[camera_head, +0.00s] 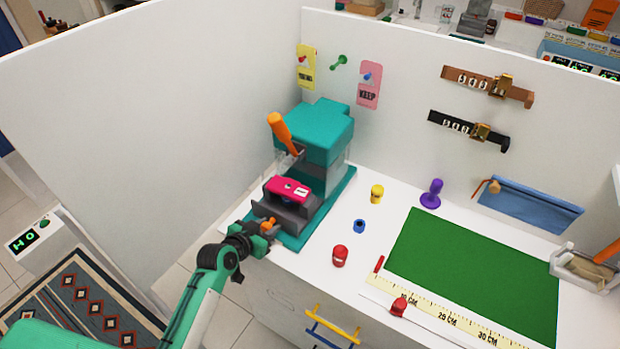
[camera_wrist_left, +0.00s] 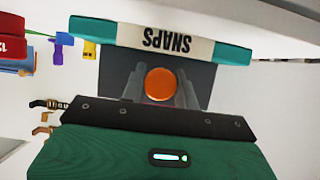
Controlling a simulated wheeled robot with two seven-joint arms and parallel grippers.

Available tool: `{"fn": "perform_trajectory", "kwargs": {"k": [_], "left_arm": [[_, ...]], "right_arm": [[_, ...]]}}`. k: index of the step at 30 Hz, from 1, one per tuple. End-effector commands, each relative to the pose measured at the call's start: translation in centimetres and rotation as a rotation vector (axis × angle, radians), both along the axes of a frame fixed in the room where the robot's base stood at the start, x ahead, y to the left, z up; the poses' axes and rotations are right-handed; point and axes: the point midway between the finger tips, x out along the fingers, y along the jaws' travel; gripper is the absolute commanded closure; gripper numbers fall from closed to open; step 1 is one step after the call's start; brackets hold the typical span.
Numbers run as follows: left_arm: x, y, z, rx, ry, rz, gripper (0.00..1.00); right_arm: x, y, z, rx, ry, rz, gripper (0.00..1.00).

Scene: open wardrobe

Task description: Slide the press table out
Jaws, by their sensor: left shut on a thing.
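The teal press (camera_head: 320,135) stands on the white worktop, with an orange lever (camera_head: 281,130) raised at its front. Its grey press table (camera_head: 290,214) carries a magenta block (camera_head: 287,188). An orange knob (camera_head: 268,224) is at the table's front. My left gripper (camera_head: 264,229) is at this knob and shut on it. In the left wrist view the round orange knob (camera_wrist_left: 161,84) sits between the grey fingers, beneath a teal edge labelled SNAPS (camera_wrist_left: 160,40). My right gripper is not in view.
A yellow pot (camera_head: 377,194), a blue pot (camera_head: 359,226) and a red pot (camera_head: 340,256) stand right of the press. A green mat (camera_head: 480,275) lies farther right. White panels rise behind and left. Yellow and blue handles (camera_head: 330,325) stick out below the worktop.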

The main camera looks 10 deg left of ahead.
Motion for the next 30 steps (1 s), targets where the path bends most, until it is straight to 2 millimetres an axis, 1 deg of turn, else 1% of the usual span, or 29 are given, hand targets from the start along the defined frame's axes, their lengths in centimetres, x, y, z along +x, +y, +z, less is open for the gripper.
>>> {"fn": "perform_trajectory", "kwargs": {"k": [1,10,11,17,30], "left_arm": [[-0.6,0.1,-0.4,0.001,0.01,-0.002,0.88],[-2.5,0.8,-0.4,0.002,0.01,-0.003,0.88],[-2.5,0.8,-0.4,0.002,0.009,-0.003,0.71],[-2.5,0.8,-0.3,0.001,0.006,-0.003,0.71],[-3.4,1.2,-0.1,-0.001,0.002,-0.001,0.71]], "right_arm": [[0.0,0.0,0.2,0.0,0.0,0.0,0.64],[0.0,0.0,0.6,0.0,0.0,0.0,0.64],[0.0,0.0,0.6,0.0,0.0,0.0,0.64],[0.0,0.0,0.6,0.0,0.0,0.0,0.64],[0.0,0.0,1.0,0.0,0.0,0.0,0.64]]}}
